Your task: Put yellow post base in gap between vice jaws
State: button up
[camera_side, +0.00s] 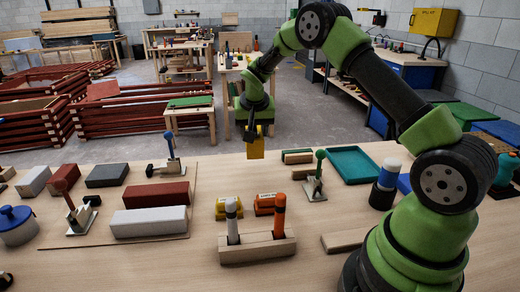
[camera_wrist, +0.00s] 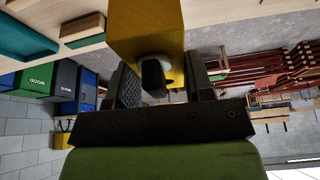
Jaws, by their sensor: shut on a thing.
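A yellow block-like post base (camera_side: 256,148) hangs upright below my gripper (camera_side: 256,130) in the side view, over the far part of the bench. In the wrist view the yellow post base (camera_wrist: 146,25) fills the space between and beyond the fingers of my gripper (camera_wrist: 160,75), which are shut on it. A dark rounded part sits in front of it there. Hand clamps with a blue handle (camera_side: 169,143), a red handle (camera_side: 62,187) and a green handle (camera_side: 319,160) stand on the bench.
A red block (camera_side: 155,194) and a white block (camera_side: 149,221) lie left of centre. A wooden holder (camera_side: 260,249) with white and orange tools stands in front. A teal tray (camera_side: 350,165) is at right.

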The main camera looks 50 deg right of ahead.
aim_at(301, 152)
jog(key=s+d+m+g, duration=0.6)
jog(key=s+d+m, duration=0.35)
jog(key=m, duration=0.75)
jog(key=f, duration=0.5)
jog(key=d+f, duration=0.1)
jog(key=f, duration=0.2)
jog(key=shift+f, duration=0.35)
jog(key=shift+a, duration=0.1)
jog(key=o, duration=1)
jog(key=shift+f, duration=0.1)
